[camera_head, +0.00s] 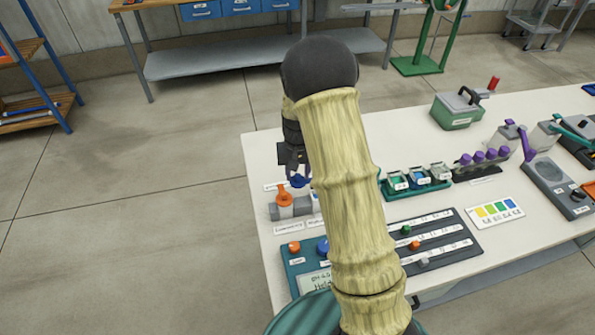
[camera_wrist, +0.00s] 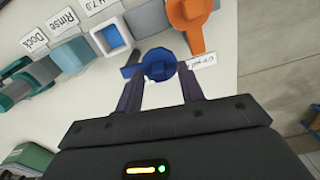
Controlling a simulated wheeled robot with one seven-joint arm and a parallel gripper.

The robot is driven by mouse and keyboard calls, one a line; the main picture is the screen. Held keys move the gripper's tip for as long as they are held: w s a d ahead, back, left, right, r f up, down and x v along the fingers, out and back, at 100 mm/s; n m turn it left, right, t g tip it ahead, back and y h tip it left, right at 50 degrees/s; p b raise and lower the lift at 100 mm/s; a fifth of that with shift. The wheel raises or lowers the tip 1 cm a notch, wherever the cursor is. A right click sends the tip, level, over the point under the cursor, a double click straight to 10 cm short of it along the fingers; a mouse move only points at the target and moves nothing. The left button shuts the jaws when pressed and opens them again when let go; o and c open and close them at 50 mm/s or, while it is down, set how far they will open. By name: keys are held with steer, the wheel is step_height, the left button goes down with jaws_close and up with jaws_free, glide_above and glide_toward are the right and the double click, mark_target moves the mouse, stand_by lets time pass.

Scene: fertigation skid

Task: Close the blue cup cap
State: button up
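The blue cap (camera_wrist: 158,65) is round with a small tab, and lies between the fingertips of my gripper (camera_wrist: 160,72) in the wrist view. Both fingers appear to touch its sides. The head view shows the blue cap (camera_head: 299,181) just below my gripper (camera_head: 294,166), above the table's left end. In the head view my arm hides most of the blue cup.
An orange-capped cup (camera_wrist: 191,18) stands close beside the blue cup; it also shows in the head view (camera_head: 284,197). A panel with knobs (camera_head: 430,240) lies in front. Small lidded boxes (camera_head: 418,180) and a purple-topped rack (camera_head: 480,163) stand to the right.

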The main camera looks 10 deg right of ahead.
steer(key=shift+f, duration=0.1)
jaws_close()
